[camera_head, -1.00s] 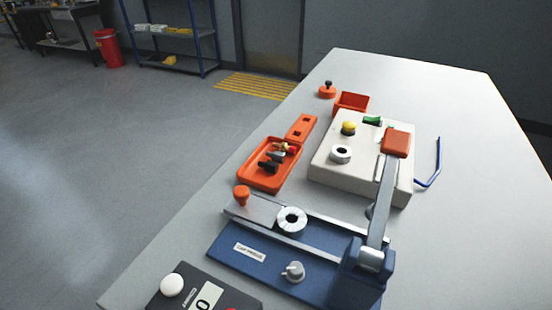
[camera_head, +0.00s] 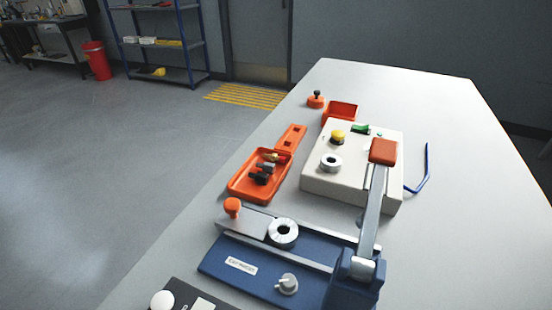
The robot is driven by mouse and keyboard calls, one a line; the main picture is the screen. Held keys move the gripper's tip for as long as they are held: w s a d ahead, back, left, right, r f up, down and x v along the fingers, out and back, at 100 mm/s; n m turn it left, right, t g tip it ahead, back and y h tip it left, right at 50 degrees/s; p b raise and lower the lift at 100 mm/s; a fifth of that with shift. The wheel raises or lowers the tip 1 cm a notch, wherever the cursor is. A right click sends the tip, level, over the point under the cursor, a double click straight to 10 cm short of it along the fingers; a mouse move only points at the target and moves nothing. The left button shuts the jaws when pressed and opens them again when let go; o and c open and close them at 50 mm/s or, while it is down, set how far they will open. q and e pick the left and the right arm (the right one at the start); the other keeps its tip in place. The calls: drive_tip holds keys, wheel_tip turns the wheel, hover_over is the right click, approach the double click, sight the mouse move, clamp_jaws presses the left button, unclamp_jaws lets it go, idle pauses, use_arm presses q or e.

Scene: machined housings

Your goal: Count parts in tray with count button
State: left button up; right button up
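An orange tray (camera_head: 235,189) lies on the table, left of the white box. Several small dark and brass-coloured parts (camera_head: 264,172) lie in it; they overlap, so I cannot tell each one apart. A dark counter device with a white round button (camera_head: 162,301) is at the bottom edge of the view, mostly cut off. Its display is only partly visible and cannot be read. Neither of my grippers shows in the view.
A blue press (camera_head: 228,259) with a raised orange-handled lever stands in front. Behind it is a white box (camera_head: 347,178) with yellow and green controls. An orange bin (camera_head: 341,111), an orange knobbed piece (camera_head: 316,100) and a blue rod (camera_head: 424,170) lie around it. The table's right side is clear.

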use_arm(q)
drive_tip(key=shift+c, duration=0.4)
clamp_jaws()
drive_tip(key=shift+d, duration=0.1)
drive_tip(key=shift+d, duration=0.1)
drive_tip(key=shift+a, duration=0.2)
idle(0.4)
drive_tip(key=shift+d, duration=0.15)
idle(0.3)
